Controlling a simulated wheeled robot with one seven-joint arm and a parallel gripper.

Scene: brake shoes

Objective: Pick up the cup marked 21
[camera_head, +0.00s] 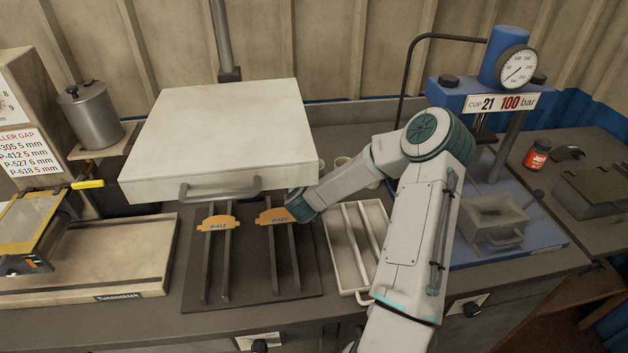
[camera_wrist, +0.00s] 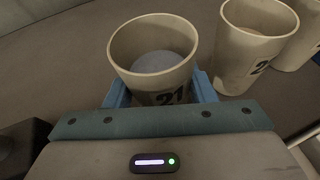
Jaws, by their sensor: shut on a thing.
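The cup marked 21 (camera_wrist: 150,80) is cream-coloured and stands upright in the middle of the wrist view, with pale grey material inside. Part of its number shows on the near side. My gripper (camera_wrist: 160,95) is shut on this cup, with blue finger parts on both sides of its lower body. In the head view my gripper is hidden behind my arm and the white box. A second cream cup (camera_wrist: 252,50) stands close to the right, with a number starting with 2 partly visible. A third cup (camera_wrist: 304,40) is cut off at the right edge.
In the head view a white box (camera_head: 222,125) with a handle stands left of my arm. A press (camera_head: 500,95) with a gauge and a "CUP 21 100 bar" sign stands at the right. Rails (camera_head: 292,250) and a divided white tray (camera_head: 347,245) lie in front.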

